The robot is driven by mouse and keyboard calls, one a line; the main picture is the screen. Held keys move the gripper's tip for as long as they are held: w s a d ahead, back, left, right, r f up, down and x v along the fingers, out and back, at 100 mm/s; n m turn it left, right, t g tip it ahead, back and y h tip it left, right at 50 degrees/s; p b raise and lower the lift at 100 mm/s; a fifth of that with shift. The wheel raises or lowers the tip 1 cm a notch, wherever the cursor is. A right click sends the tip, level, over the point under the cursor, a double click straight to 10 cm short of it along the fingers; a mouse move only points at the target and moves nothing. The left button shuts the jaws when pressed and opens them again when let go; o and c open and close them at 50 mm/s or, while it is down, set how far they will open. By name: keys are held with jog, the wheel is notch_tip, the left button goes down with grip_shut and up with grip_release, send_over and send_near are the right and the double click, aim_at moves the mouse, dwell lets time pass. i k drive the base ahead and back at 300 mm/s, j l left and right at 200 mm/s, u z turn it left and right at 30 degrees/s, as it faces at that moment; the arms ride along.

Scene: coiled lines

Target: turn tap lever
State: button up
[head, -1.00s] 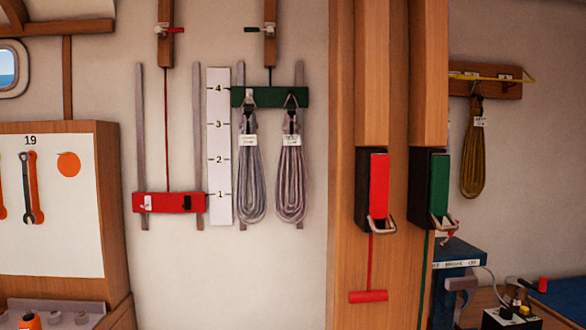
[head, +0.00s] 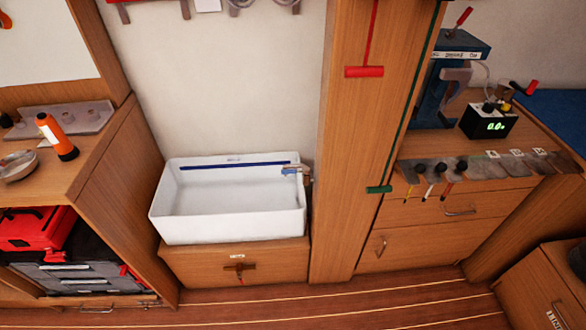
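A small tap (head: 300,170) with a light metal body sits at the back right corner of a white sink (head: 228,236). A small blue part, maybe its lever (head: 289,171), points left over the basin. It is too small to tell how the lever is set. The basin looks empty, and a dark blue stripe (head: 235,165) runs along its back wall. My gripper is not in view.
The sink stands on a wooden cabinet (head: 190,265) with a brown cross-shaped fitting (head: 239,268). A wooden column (head: 345,170) with red (head: 363,71) and green (head: 379,189) pull handles rises at its right. A workbench with a shelf (head: 75,180) is left. The floor (head: 300,308) in front is clear.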

aim_at(306, 170)
jog(key=i+j, duration=0.4)
jog(key=i, duration=0.15)
jog(key=i+j, duration=0.4)
jog(key=i, duration=0.2)
